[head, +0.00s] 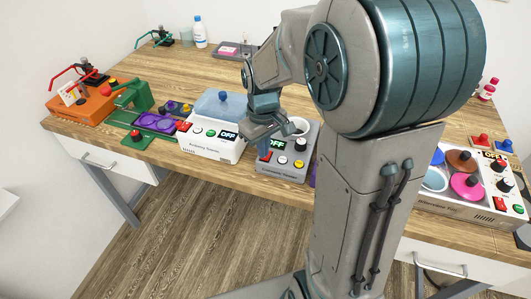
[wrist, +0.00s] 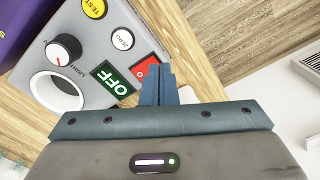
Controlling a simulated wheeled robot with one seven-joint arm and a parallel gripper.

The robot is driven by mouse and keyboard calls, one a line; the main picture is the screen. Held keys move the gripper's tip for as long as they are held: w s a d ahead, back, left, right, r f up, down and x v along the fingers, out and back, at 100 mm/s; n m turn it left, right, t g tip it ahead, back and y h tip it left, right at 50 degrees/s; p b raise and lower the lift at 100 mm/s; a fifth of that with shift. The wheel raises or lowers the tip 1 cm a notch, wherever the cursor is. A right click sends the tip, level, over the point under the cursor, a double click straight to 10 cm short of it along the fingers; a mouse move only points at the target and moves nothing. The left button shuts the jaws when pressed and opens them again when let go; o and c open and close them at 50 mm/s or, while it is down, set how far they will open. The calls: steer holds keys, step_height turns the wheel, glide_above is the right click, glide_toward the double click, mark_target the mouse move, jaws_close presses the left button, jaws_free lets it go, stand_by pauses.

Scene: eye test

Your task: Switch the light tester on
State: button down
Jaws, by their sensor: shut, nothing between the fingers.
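The light tester (head: 289,174) is a grey box near the table's front edge, left of my arm in the head view. It also shows in the wrist view (wrist: 100,45), with a red switch (wrist: 143,70), a green display (wrist: 115,79) reading OFF, a knob marked LIGHT (wrist: 62,49), a yellow TEST button (wrist: 94,8) and a white ZERO button (wrist: 123,39). My gripper (head: 264,149) is shut and empty, pointing down at the red switch. In the wrist view its fingertips (wrist: 160,70) overlap the switch's edge. I cannot tell whether they touch it.
A white tester with a blue lid (head: 217,105) stands close on the left. Further left are a green device (head: 130,97) and an orange box (head: 80,106). A white device with colored wells (head: 468,205) stands on the right. The table's front edge is close to the tester.

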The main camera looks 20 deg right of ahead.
mark_target(264, 162)
steer(key=shift+f+b, duration=0.6)
steer(key=shift+f, duration=0.25)
steer(key=shift+r, duration=0.15)
step_height(264, 162, up, 7)
steer(key=p, duration=0.5)
steer(key=shift+p, duration=0.3)
stand_by(0.5)
steer(key=s+r+m+t, duration=0.1)
steer(key=s+r+m, duration=0.1)
steer(key=s, duration=0.5)
steer(key=s+r+m+t, duration=0.2)
steer(key=s+r, duration=0.1)
steer(key=s, duration=0.4)
steer(key=shift+s+a+m, duration=0.15)
steer(key=shift+s+m, duration=0.1)
steer(key=shift+m, duration=0.15)
